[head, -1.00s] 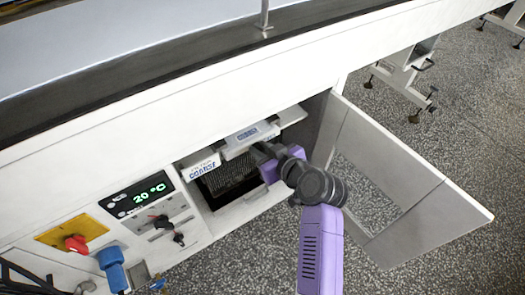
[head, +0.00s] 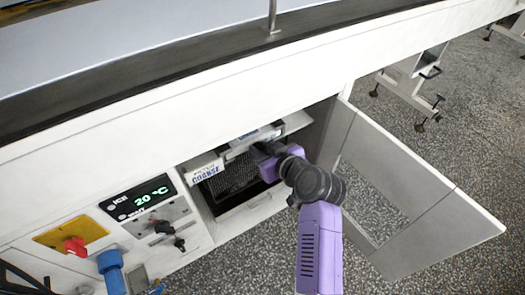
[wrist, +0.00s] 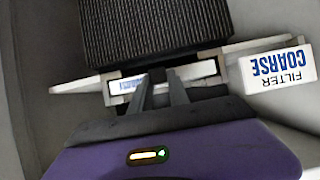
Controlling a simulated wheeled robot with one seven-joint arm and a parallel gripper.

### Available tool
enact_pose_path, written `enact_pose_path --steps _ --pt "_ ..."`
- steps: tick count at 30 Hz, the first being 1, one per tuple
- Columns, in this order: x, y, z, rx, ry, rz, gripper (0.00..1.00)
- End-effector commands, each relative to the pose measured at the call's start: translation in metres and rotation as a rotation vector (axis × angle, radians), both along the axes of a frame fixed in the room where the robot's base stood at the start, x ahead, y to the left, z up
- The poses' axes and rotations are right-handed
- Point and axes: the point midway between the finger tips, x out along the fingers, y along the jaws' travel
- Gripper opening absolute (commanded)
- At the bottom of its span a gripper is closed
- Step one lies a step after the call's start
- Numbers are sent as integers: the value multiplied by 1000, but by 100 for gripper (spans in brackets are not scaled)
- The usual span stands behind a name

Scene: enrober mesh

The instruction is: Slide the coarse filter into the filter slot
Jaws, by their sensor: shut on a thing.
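My gripper (head: 261,151) reaches into the bay and is shut at the filter's front; my fingers (wrist: 160,84) meet a grey bracket there. A white part with a small blue label (wrist: 126,85) is just behind the fingers. The gripper hides much of the grip, and I cannot see clearly how far the filter sits in the slot.
A dark ribbed grille (wrist: 155,25) lies close to the fingers. The open cabinet door (head: 420,195) stands right of my arm. A control panel (head: 145,197) with a green "20 °C" display, a red knob (head: 75,246) and a blue connector (head: 112,270) are left of the bay.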

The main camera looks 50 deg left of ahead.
Motion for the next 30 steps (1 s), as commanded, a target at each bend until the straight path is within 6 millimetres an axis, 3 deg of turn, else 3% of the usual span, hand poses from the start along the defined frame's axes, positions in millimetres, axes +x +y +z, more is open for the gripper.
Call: enact_pose_path --steps 20,21,24,30 --pt "1 15 0 1 0 0 0" --pt "1 15 0 1 0 0 25" --pt "1 15 0 1 1 0 45" --pt "1 15 0 0 1 0 47"
